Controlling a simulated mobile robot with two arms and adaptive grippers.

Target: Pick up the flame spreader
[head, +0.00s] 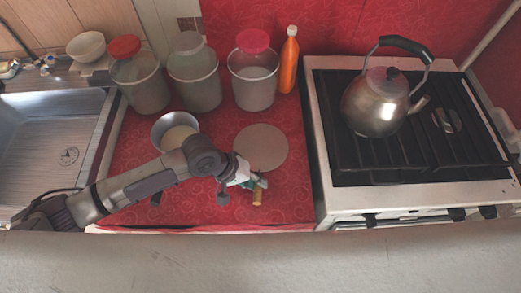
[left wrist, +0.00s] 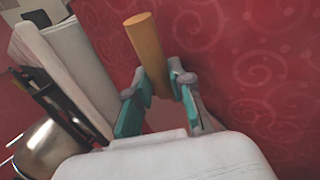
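The flame spreader (head: 261,145) is a flat round grey disc with a wooden handle, on the red counter left of the stove in the head view. Its handle points toward the front edge. My left gripper (head: 247,183) is at the handle, just in front of the disc. In the left wrist view, the wooden handle (left wrist: 146,42) runs between the teal-padded fingers (left wrist: 158,84), which appear to touch it on both sides. The disc is mostly hidden there. I cannot tell if it is lifted. My right gripper is not in view.
A metal pot (head: 175,122) stands behind my left arm. Several lidded jars (head: 254,88) and an orange bottle (head: 289,62) line the back wall. A kettle (head: 374,105) stands on the stove (head: 340,195) at the right. A sink (head: 45,120) is at the left.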

